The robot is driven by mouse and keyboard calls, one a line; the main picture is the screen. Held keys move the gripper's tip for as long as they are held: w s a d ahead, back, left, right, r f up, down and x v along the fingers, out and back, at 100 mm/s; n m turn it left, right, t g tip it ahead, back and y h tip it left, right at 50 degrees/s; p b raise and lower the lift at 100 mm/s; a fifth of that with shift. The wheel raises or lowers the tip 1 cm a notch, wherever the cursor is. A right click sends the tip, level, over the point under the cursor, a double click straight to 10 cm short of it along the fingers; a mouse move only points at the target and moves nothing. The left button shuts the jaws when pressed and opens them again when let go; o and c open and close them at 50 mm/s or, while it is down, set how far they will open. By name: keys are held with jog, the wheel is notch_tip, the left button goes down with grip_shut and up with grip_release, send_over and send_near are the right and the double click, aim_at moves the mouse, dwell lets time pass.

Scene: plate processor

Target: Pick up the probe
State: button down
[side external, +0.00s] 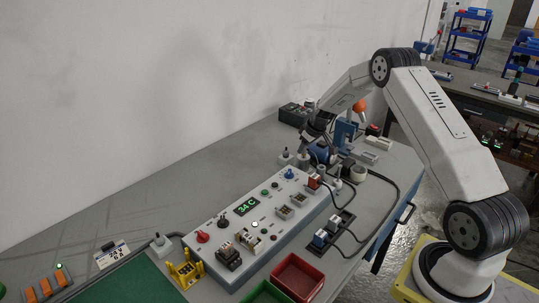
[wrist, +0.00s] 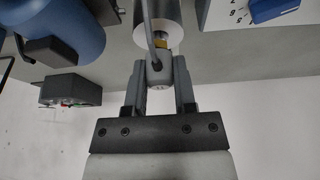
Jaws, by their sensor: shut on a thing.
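My gripper (wrist: 158,68) is shut on a grey rounded piece with a cable, the probe (wrist: 158,77), in the wrist view. A grey cable (wrist: 149,28) runs from it toward the top edge. A small yellow part shows just beyond the probe, in front of a silver cylinder (wrist: 170,22); I cannot tell whether they touch. In the side view my gripper (side external: 303,160) is low at the far end of the white control panel (side external: 208,222). The probe is too small there to make out.
The panel carries knobs, sockets and a green display (side external: 246,206). A blue device (wrist: 62,28) and a dark box (wrist: 70,90) stand close by on the left of the wrist view. A red tray (side external: 298,278) is at the front.

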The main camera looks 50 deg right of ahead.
jog(key=shift+r, duration=0.15)
notch_tip(320, 180, up, 10)
jog(key=shift+f, duration=0.1)
dwell(0.5)
dwell(0.5)
jog(key=shift+s, duration=0.4)
jog(key=s, duration=0.7)
jog(key=shift+r, duration=0.3)
jog(key=shift+f, duration=0.2)
jog(key=shift+f, duration=2.8)
